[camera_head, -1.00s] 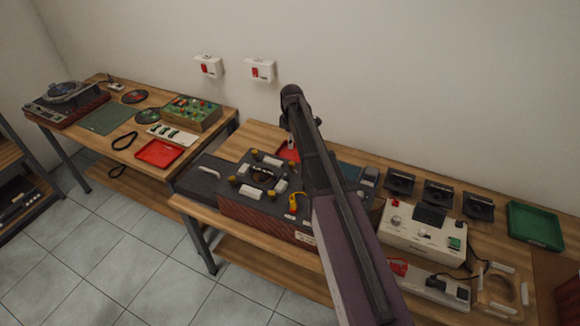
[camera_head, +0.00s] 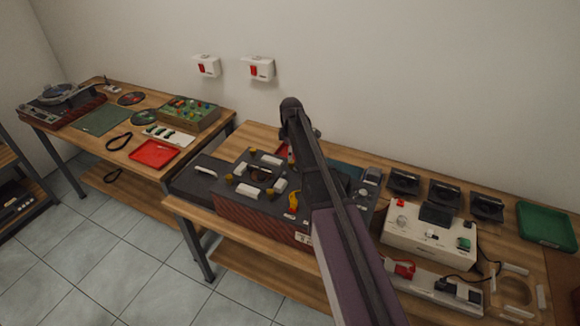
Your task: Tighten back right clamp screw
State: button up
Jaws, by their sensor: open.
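A dark-topped deck with a reddish wooden front (camera_head: 250,215) stands on the middle bench. White blocks and small yellow knobs (camera_head: 229,178) surround a round dark opening (camera_head: 262,175) on its top; one more yellow knob (camera_head: 251,151) is at its back. A larger yellow-orange item (camera_head: 293,203) lies near its right front. I cannot tell which knob is the back right clamp screw; it may be behind my arm. My arm crosses the deck's right part, its dark wrist end above the back. My gripper is hidden behind the arm.
A white device (camera_head: 425,235), several small black units (camera_head: 440,194) and a green tray (camera_head: 545,226) fill the bench's right. The left table (camera_head: 125,160) holds a turntable (camera_head: 65,95) and a red tray (camera_head: 154,153). Tiled floor (camera_head: 130,270) is free in front.

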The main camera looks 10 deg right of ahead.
aim_at(293, 166)
jog(key=shift+f+b, duration=1.95)
jog(key=shift+f, duration=0.3)
grip_shut()
